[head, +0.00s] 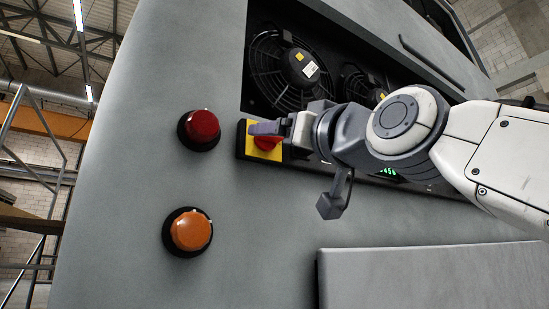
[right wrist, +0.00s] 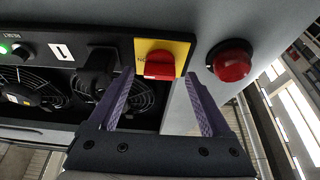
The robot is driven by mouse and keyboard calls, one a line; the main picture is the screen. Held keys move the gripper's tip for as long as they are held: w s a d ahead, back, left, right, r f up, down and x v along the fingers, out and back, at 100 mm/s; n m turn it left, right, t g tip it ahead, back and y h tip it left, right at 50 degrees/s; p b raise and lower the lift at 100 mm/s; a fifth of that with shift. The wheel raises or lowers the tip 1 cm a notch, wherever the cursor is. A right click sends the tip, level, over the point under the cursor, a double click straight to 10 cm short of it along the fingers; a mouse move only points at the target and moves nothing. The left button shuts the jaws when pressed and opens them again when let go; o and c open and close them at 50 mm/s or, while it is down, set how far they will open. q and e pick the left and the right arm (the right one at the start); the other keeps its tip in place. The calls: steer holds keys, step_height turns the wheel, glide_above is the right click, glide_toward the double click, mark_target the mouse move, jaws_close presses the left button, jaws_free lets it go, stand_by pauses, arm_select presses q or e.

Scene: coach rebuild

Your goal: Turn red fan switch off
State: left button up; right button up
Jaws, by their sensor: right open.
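The red fan switch (head: 267,143) is a red knob on a square yellow plate on the grey coach panel. It also shows in the right wrist view (right wrist: 159,65), where some lettering is visible on the plate beside the knob. My right gripper (head: 264,130) comes in from the right in the head view and partly covers the switch and plate. In the right wrist view its purple fingers (right wrist: 161,74) are open, with the knob between and just beyond their tips. I cannot tell whether they touch it. My left gripper is in neither view.
A round red lamp (head: 199,130) sits left of the switch, with an orange lamp (head: 187,232) below. Black fans (head: 280,70) fill the recess above.

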steer(key=shift+w+a+r+p, duration=0.2)
steer(key=shift+w+p, duration=0.1)
steer(key=shift+w, duration=0.1)
